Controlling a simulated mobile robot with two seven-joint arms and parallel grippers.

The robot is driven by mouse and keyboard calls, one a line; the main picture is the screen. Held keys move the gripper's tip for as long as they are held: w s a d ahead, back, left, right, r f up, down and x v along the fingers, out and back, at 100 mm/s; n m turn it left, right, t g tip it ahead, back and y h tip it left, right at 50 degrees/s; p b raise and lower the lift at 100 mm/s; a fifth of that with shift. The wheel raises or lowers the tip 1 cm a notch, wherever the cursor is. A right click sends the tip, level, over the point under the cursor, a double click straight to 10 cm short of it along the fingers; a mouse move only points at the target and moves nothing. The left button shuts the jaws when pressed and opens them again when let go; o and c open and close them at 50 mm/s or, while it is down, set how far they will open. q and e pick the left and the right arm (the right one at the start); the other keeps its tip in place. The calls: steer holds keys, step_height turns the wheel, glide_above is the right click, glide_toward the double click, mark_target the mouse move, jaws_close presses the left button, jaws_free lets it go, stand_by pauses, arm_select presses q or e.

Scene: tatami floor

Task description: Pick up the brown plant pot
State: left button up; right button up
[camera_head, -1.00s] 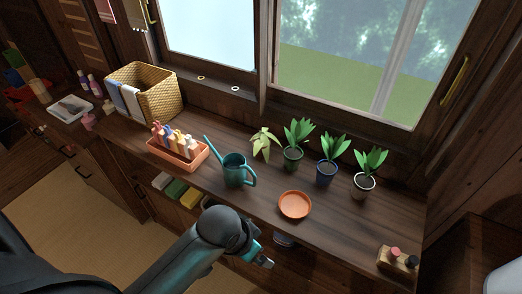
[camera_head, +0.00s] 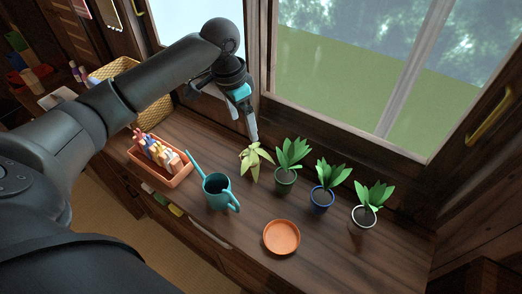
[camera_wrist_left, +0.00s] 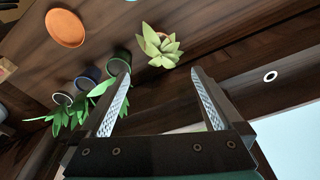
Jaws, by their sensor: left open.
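The plant with pale yellow-green leaves (camera_head: 255,160) stands on the dark wooden counter, left of the other plants. Its pot is hidden by leaves in the head view. In the left wrist view an orange-brown rim (camera_wrist_left: 162,36) shows beneath its leaves (camera_wrist_left: 158,50), so this looks like the brown pot. My left gripper (camera_head: 252,134) is open and points down just behind and above this plant. In the left wrist view the plant lies just beyond the open fingertips (camera_wrist_left: 158,72), apart from them. My right gripper is not in view.
Green (camera_head: 285,180), blue (camera_head: 322,200) and white-rimmed (camera_head: 363,216) potted plants stand in a row to the right. A teal watering can (camera_head: 217,190), an orange saucer (camera_head: 281,237) and a planter box with bottles (camera_head: 160,160) are nearer. The window is close behind.

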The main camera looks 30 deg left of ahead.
arm_select(q)
steer(key=b, duration=0.1)
glide_toward(251, 158)
steer(key=shift+w+a+f, duration=0.1)
steer(key=shift+f, duration=0.25)
steer(key=f, duration=0.2)
steer(key=f+b, duration=0.1)
steer(key=shift+w, duration=0.25)
steer(key=shift+f, duration=0.35)
steer(key=shift+w+f, duration=0.1)
steer(key=shift+f, duration=0.25)
steer(key=shift+f+b, duration=0.3)
steer(key=shift+f, duration=0.05)
steer(key=f, duration=0.1)
steer(key=f+b, duration=0.1)
steer(key=f, duration=0.2)
steer(key=shift+w+d+f, duration=0.1)
steer(key=shift+w+d, duration=0.1)
steer(key=shift+d, duration=0.15)
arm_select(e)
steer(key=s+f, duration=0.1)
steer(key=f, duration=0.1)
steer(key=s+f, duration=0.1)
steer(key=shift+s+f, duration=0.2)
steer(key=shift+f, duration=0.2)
arm_select(q)
steer(key=shift+c, duration=0.4)
